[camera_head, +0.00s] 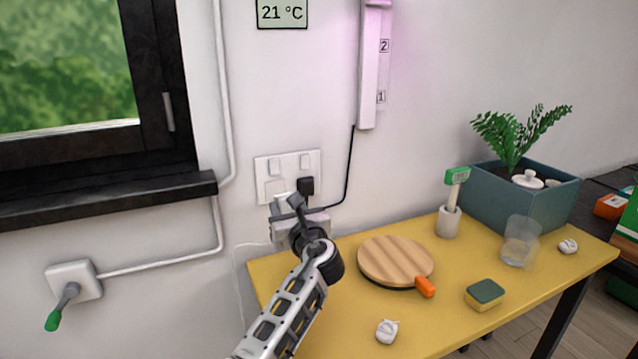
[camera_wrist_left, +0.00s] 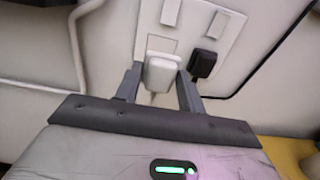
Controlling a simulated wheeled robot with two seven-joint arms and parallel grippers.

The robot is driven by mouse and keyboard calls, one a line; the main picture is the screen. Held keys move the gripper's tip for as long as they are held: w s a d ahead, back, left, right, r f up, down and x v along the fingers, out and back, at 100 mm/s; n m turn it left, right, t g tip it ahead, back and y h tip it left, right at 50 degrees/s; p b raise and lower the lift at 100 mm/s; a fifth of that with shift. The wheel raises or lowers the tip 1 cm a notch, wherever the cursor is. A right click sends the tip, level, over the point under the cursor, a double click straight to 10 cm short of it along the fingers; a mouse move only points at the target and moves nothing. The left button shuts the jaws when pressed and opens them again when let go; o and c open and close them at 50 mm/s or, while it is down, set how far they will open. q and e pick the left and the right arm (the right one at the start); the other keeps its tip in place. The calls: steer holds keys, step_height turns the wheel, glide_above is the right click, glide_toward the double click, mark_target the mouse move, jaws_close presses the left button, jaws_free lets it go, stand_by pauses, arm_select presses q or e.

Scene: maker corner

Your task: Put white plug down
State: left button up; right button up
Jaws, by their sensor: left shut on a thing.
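The white plug (camera_wrist_left: 160,73) sits between the two fingers of my left gripper (camera_wrist_left: 159,86) in the left wrist view, in front of the left part of the wall socket panel (camera_wrist_left: 190,30). My left gripper is shut on it. In the head view my left gripper (camera_head: 297,207) reaches up to just below the socket panel (camera_head: 268,168), above the table's back left corner, and mostly hides the plug. I cannot tell whether the plug touches the socket. My right gripper is not in view.
A black plug (camera_head: 306,185) with a black cable is in the right socket. The yellow table (camera_head: 345,320) holds a round wooden board (camera_head: 395,258), a sponge (camera_head: 485,294), a glass (camera_head: 520,242), a planter (camera_head: 555,205) and a small white object (camera_head: 387,331).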

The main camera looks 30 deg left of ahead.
arm_select(q)
steer(key=shift+s+d+f, duration=0.15)
steer(key=shift+s+f, duration=0.1)
steer(key=shift+f, duration=0.05)
steer(key=s+d+f+m+t+h, duration=0.2)
steer(key=s+d+m+h, duration=0.3)
steer(key=s, duration=0.5)
steer(key=s+d+f+m+t+h, duration=0.2)
steer(key=s+d+m+t+h, duration=0.2)
steer(key=s+d+h, duration=0.4)
steer(key=s+d+m, duration=0.1)
steer(key=s+d, duration=0.2)
steer(key=d, duration=0.1)
steer(key=shift+s+h, duration=0.3)
steer(key=shift+h, duration=0.1)
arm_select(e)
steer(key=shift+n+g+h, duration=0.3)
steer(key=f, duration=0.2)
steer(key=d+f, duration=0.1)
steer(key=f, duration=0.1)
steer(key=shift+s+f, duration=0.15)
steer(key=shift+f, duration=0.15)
arm_select(q)
steer(key=shift+d+r, duration=0.1)
